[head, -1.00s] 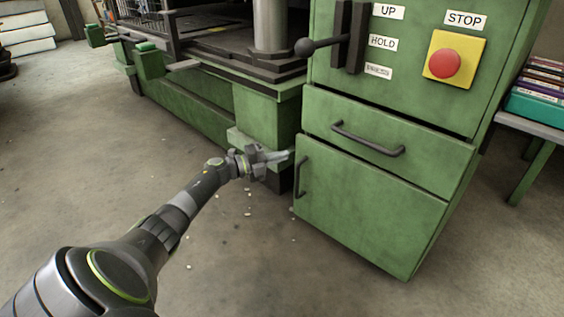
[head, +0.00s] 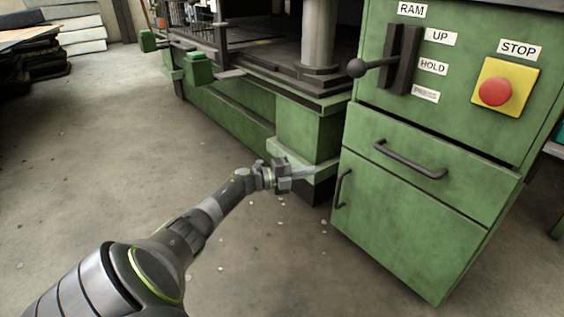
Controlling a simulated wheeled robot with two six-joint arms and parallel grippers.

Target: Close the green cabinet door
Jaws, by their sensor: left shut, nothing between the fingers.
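The green cabinet (head: 440,120) stands at the right. Its lower door (head: 400,225), with a dark vertical handle (head: 343,188) near its left edge, looks flush with the cabinet front. My left gripper (head: 308,172) is shut and empty. It is just left of the door's handle edge, in front of the green press foot; I cannot tell whether it touches anything. My right gripper is out of view.
Above the door is a drawer with a dark handle (head: 410,160). Higher up are a lever (head: 370,67) and a red stop button (head: 495,92). The green press (head: 240,110) stands behind. The concrete floor (head: 120,170) at left is open, with small crumbs near my arm.

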